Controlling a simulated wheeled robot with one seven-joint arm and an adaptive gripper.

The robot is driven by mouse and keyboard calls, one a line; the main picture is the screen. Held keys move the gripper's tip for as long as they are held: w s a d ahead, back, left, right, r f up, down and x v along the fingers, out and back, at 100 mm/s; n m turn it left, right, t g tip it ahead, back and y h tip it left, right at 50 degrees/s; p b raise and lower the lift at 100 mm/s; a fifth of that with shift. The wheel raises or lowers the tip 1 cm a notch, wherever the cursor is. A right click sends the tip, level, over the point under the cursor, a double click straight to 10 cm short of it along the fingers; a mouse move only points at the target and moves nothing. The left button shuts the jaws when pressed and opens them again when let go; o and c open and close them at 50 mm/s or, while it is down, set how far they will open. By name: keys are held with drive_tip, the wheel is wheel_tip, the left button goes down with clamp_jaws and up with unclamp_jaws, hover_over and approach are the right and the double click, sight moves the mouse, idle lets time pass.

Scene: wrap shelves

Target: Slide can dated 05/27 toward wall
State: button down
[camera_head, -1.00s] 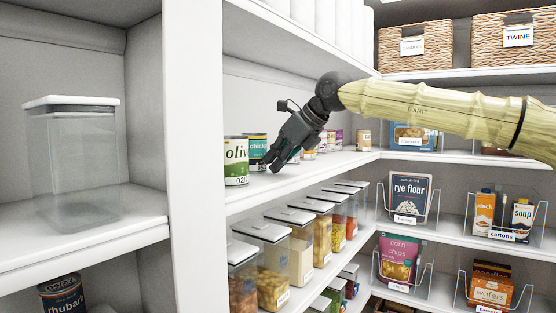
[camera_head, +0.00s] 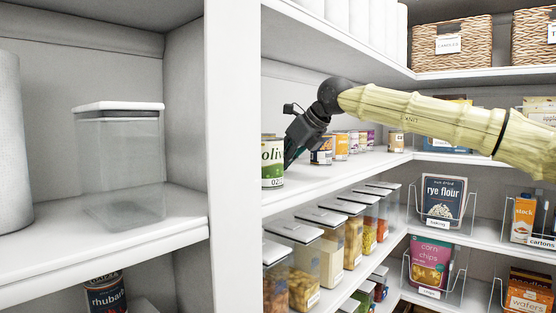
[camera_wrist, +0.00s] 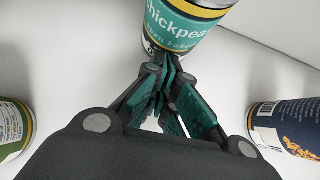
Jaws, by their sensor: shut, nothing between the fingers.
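A teal-labelled chickpea can (camera_wrist: 185,28) stands straight ahead of my gripper (camera_wrist: 167,72) in the wrist view. The closed fingertips are at the can's lower side, touching or almost touching it. No full date can be read on it. In the head view my gripper (camera_head: 290,158) reaches down to the white shelf and hides the chickpea can. An olive can (camera_head: 272,163) stands just left of the fingers, with a date beginning "02" partly visible. No can reading 05/27 is legible.
A dark blue can (camera_head: 321,153) stands right of my gripper and also shows in the wrist view (camera_wrist: 292,128). A green-labelled can (camera_wrist: 12,128) is at the left there. Several cans line the shelf further back. An upright white divider (camera_head: 232,160) stands left.

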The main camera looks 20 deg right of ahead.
drive_tip(key=shift+s, duration=0.1)
drive_tip(key=shift+s+d, duration=0.2)
drive_tip(key=shift+s, duration=0.05)
drive_tip(key=s, duration=0.1)
drive_tip(key=s+d, duration=0.1)
drive_tip(key=s+d+r, duration=0.1)
drive_tip(key=s, duration=0.1)
drive_tip(key=shift+d+b, duration=0.15)
drive_tip(key=shift+b, duration=0.25)
drive_tip(key=b+v, duration=0.2)
drive_tip(key=v, duration=0.6)
drive_tip(key=shift+r+b, duration=0.2)
drive_tip(key=shift+b, duration=0.2)
